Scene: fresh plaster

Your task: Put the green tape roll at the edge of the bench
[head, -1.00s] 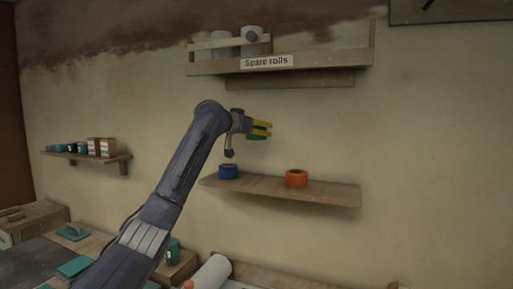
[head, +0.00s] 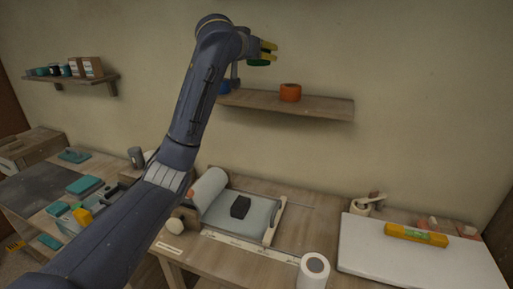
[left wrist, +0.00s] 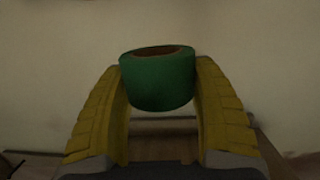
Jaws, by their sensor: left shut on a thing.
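The green tape roll (left wrist: 158,82) is held between the yellow fingers of my left gripper (left wrist: 160,95) in the left wrist view. In the head view the roll (head: 258,63) shows just below the fingers of my left gripper (head: 266,53), in the air above the left part of the wall shelf. The bench (head: 235,257) lies below, with its front edge running along the lower part of the head view. My right gripper is not in view.
An orange tape roll (head: 290,92) and a partly hidden blue roll (head: 224,88) sit on the wall shelf (head: 325,106). On the bench are a grey tray with a black block (head: 240,207), a white roll (head: 313,271) near the front edge, and a white board (head: 400,258) with a yellow level (head: 416,233).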

